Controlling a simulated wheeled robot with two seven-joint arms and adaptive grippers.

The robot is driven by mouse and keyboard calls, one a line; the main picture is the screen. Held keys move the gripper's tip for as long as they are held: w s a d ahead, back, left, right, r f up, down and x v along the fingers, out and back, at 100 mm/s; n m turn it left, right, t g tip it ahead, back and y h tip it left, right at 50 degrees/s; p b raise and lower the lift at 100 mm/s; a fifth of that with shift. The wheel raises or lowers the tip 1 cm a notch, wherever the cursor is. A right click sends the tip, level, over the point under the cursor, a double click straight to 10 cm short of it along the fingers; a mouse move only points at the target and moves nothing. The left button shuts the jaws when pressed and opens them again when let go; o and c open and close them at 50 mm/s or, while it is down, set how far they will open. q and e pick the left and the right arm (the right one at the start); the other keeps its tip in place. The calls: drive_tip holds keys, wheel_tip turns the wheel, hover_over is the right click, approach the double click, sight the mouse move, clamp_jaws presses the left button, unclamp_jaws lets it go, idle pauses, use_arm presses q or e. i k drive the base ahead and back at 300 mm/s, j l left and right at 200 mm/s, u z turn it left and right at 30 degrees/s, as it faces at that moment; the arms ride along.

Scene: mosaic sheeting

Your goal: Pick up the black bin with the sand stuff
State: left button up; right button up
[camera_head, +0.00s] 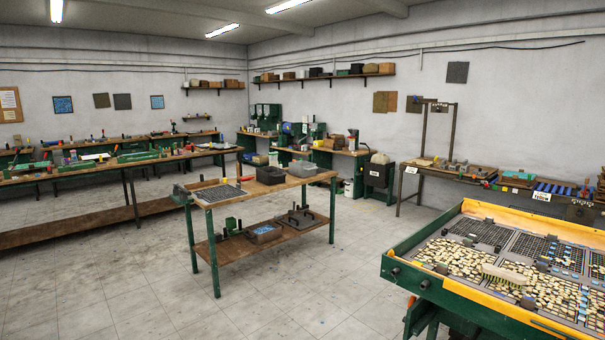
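A small black bin (270,175) sits on the wooden top of the green-legged table in the middle of the room. Its contents cannot be made out from here. A larger dark bin (378,176) stands near the right wall, with a pale, bag-like thing (380,158) on top and a white label on its front. I cannot tell which of these holds sand. Neither of my grippers is in view.
The middle table (222,206) also carries a grey tub (302,169) beside the black bin and a dark grid (219,193). A green-framed sorting table (447,286) full of tiles fills the lower right. Tiled floor (110,275) is clear at front left.

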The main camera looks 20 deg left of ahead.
sight(270, 176)
drive_tip(key=i+j+u, duration=0.2)
drive_tip(key=i, duration=0.3)
drive_tip(key=i+u, duration=0.2)
drive_tip(key=i, duration=0.25)
drive_tip(key=i+j, duration=0.1)
drive_tip(key=i, duration=2.7)
drive_tip(key=i+u, duration=0.3)
drive_tip(key=i, duration=0.2)
drive_tip(key=i+l+u, duration=0.3)
drive_tip(key=i, duration=0.2)
drive_tip(key=i+l+u, duration=0.3)
drive_tip(key=i, duration=0.2)
drive_tip(key=i+l+u, duration=0.3)
drive_tip(key=i+l, duration=0.1)
drive_tip(key=i, duration=0.05)
